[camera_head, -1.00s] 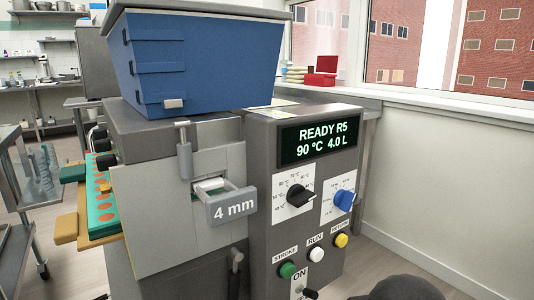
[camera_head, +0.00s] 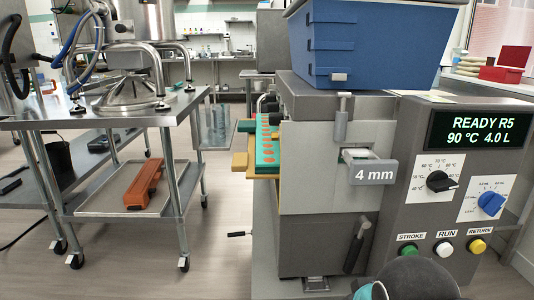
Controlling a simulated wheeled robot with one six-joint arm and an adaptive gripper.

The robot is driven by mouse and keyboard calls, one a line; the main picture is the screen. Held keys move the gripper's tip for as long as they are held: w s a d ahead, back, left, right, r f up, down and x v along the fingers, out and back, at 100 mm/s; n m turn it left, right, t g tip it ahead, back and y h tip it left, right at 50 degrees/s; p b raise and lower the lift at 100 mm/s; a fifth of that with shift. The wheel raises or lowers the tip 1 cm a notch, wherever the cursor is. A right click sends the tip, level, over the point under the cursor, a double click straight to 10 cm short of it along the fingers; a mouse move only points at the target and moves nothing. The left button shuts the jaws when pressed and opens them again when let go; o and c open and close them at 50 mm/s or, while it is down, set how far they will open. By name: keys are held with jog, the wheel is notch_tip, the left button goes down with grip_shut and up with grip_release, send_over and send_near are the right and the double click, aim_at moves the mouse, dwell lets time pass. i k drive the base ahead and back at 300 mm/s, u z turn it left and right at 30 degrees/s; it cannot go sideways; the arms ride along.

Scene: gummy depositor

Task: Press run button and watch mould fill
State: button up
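The white run button (camera_head: 445,248), labelled RUN, sits on the grey front panel of the depositor (camera_head: 405,205), between a green STROKE button (camera_head: 410,250) and a yellow RETURN button (camera_head: 478,246). The display (camera_head: 479,133) reads READY R5, 90 °C, 4.0 L. The mould (camera_head: 266,152) is a green tray with orange round cavities, partly hidden at the machine's left side. A dark rounded part at the lower edge looks like my arm. My gripper is not in view.
A blue hopper (camera_head: 362,45) tops the machine. A handle labelled 4 mm (camera_head: 374,172) sticks out in front. A steel trolley (camera_head: 90,118) stands at left, with an orange tool (camera_head: 143,184) on its lower tray. Floor between trolley and machine is mostly clear.

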aim_at(445, 249)
jog(key=u, duration=0.8)
jog(key=k, duration=0.6)
jog(key=z, duration=0.8)
jog(key=i, duration=0.4)
jog(key=u, duration=1.2)
jog(key=k, duration=1)
jog(key=z, duration=1.2)
jog(key=i, duration=0.5)
jog(key=z, duration=0.05)
